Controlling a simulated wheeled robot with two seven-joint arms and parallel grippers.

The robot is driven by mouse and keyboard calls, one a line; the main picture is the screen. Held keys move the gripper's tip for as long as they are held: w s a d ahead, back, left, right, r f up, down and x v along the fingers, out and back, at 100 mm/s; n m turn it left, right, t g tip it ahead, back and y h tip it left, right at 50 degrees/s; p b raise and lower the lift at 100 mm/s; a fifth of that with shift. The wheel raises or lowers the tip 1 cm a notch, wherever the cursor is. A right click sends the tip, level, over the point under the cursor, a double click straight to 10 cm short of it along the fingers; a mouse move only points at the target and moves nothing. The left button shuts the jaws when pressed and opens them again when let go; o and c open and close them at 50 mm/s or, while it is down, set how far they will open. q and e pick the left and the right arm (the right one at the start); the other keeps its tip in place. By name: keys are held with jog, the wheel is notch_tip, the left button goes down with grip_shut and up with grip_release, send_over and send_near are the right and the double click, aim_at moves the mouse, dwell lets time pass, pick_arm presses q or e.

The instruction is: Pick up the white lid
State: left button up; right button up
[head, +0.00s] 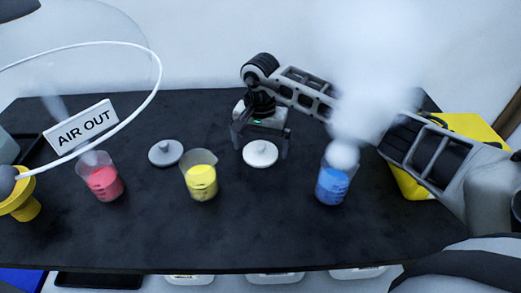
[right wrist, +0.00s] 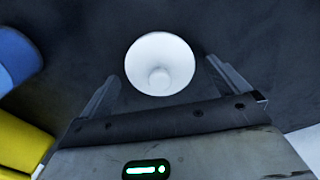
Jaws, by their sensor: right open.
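The white lid (head: 260,153), a round disc with a small knob, lies flat on the dark table between the yellow and blue beakers. It also shows in the right wrist view (right wrist: 160,52), knob towards the camera. My right gripper (head: 260,148) is open above and around the lid, with one finger to each side of it. In the right wrist view the two fingers flank the lid's near part, and the space between them is empty of any held thing. Whether the fingertips reach the lid's height is hard to tell. My left gripper is not in view.
A grey lid (head: 165,152) lies left of the yellow beaker (head: 200,180). A red beaker (head: 104,182) stands further left. A blue beaker (head: 332,185) stands right under dense white vapour. An AIR OUT sign (head: 82,126) and a yellow funnel-shaped thing (head: 20,203) are at left.

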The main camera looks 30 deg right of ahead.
jog(key=shift+f, duration=0.15)
jog(key=shift+c, duration=0.3)
jog(key=c, duration=0.9)
